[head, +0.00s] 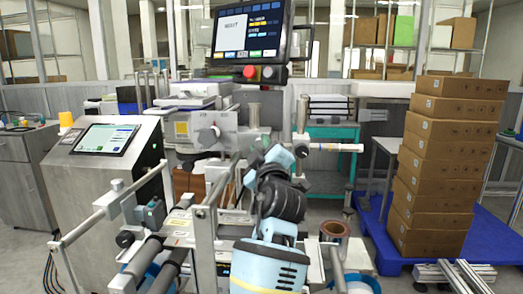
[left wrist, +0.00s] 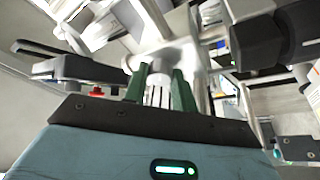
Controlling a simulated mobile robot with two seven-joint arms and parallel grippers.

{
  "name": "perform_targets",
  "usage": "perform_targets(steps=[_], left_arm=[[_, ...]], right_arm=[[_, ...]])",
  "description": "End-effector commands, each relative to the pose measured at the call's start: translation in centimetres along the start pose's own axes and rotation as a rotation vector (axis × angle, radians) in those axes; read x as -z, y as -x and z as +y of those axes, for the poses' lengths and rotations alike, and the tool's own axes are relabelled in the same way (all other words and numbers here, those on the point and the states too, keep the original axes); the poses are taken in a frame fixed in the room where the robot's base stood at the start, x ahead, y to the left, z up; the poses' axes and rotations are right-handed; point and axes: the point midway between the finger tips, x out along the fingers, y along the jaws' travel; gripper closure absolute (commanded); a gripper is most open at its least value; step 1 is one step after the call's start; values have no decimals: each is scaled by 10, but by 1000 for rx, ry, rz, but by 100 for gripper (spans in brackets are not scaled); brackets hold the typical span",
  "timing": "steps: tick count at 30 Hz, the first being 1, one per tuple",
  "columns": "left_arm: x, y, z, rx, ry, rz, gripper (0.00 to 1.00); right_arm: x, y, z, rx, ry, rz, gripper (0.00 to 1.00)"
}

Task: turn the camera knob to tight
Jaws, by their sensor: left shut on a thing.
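My left gripper (left wrist: 160,74) shows in the left wrist view with its two green fingers on either side of a pale, ribbed knob-like part (left wrist: 157,92). It is shut on this part, which is mostly hidden between the fingers. I take it to be the camera knob, but its marking for tight cannot be read. In the head view my left arm reaches up in the middle, and its wrist hides the fingertips and the knob. The grey machine head (head: 209,132) with a dark round part stands just left of the wrist. My right gripper is not in view.
A monitor (head: 250,32) with a red button (head: 250,72) hangs above the machine. A slanted control panel (head: 106,138) and metal rollers (head: 165,264) lie to the left. Stacked cartons (head: 440,165) on a blue pallet (head: 487,240) stand at the right. A dark cylinder (left wrist: 262,42) is close in the wrist view.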

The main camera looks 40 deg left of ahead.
Motion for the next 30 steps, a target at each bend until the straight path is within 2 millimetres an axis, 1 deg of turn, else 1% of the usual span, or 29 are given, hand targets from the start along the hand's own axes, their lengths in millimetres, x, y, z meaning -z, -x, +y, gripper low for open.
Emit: perform_targets(steps=[14, 15, 19, 27, 30], left_arm=[[2, 0, 1, -8, -11, 3, 96], [2, 0, 1, -8, -11, 3, 69], [1, 0, 1, -7, -11, 2, 52], [0, 0, 0, -6, -10, 1, 51], [0, 5, 0, -6, -10, 0, 51]], right_arm=[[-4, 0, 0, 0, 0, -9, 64], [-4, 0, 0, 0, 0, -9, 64], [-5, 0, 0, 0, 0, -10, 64], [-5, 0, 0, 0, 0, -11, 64], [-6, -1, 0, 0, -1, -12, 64]])
